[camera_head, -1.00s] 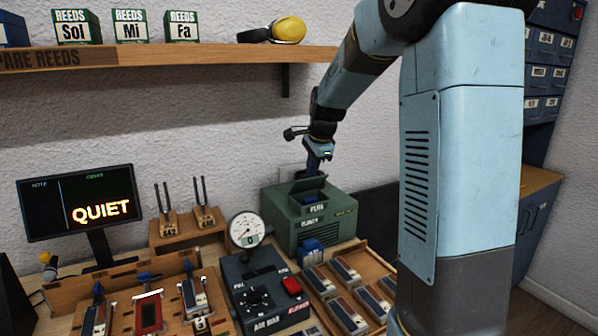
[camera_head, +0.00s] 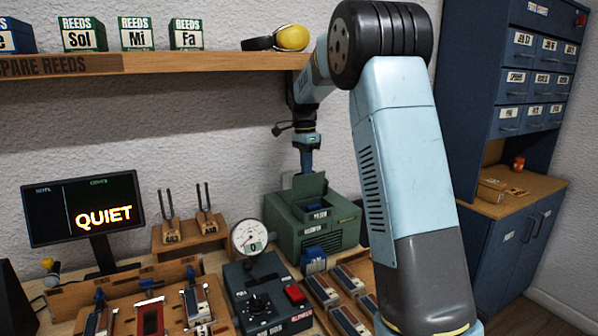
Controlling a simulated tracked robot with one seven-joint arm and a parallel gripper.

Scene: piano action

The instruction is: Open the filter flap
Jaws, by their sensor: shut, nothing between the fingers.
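The green blower box (camera_head: 342,232) stands on the bench against the wall. Its dark green filter flap (camera_head: 312,188) stands raised and tilted at the top of the box, with a dark opening and a small label in front of it. My gripper (camera_head: 306,168) points down just behind the flap. It is shut and empty, and its fingertips are partly hidden by the flap. I cannot tell whether they touch it.
A pressure gauge (camera_head: 249,237) and a dark control box (camera_head: 262,296) stand in front of the blower box. A shelf (camera_head: 210,59) with reed boxes runs above on the left. A blue cabinet (camera_head: 525,110) stands at the right.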

